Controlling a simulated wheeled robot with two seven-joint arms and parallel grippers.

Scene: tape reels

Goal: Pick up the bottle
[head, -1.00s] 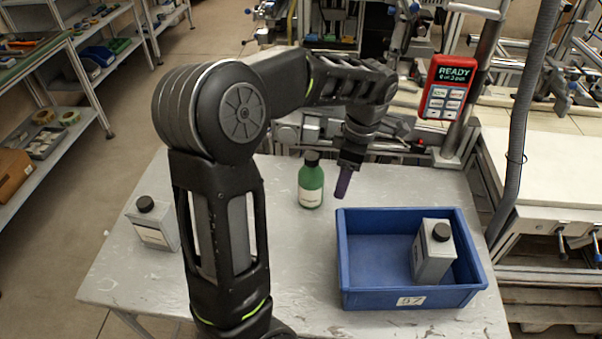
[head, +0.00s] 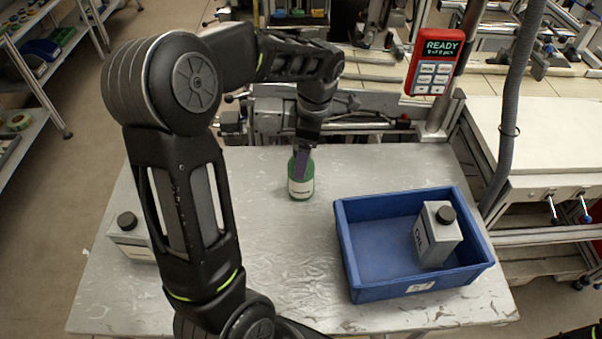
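The green bottle (head: 301,188) with a pale label stands upright near the back middle of the grey table. Its dark cap and neck are hidden behind my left gripper (head: 302,165). The gripper points down in front of the bottle's upper part, its purple finger overlapping the bottle in the picture. I cannot tell whether it touches the bottle or how far apart the fingers are. My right gripper is not in view.
A blue bin (head: 367,282) at the right of the table holds a grey, black-capped container (head: 436,240). Another such container (head: 130,240) stands at the left, partly behind my arm. A red device (head: 432,62) reading READY is mounted behind. The table (head: 290,245) is clear between bottle and bin.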

